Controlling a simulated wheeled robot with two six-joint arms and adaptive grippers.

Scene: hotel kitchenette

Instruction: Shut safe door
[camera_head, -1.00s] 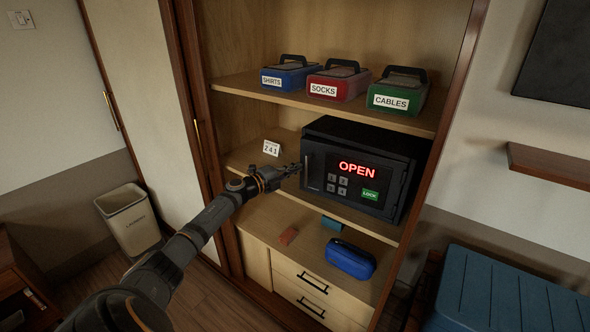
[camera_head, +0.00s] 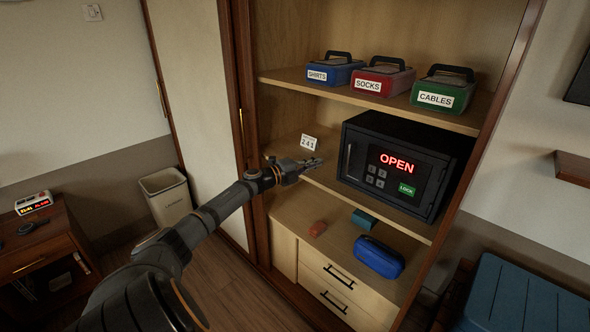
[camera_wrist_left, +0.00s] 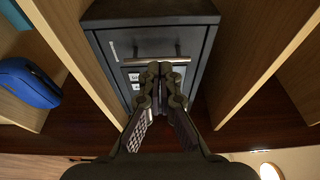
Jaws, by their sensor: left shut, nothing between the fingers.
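The black safe (camera_head: 400,168) stands on the middle shelf of the wardrobe. Its door looks flush with the body, with a pale vertical handle (camera_head: 347,160) on its left side. Its display shows OPEN in red (camera_head: 396,163), above a keypad and a green LOCK button (camera_head: 406,189). My left gripper (camera_head: 319,162) is shut and empty, just left of the safe front with a small gap. In the left wrist view the shut fingers (camera_wrist_left: 160,72) overlap the handle (camera_wrist_left: 130,62) and hide part of the keypad. My right gripper is not in view.
Labelled blue, red and green boxes (camera_head: 369,79) stand on the shelf above. A 241 card (camera_head: 309,142) stands left of the safe. A blue case (camera_head: 378,257) and smaller items lie below. A bin (camera_head: 166,198) and desk are at left; a blue box (camera_head: 520,295) is lower right.

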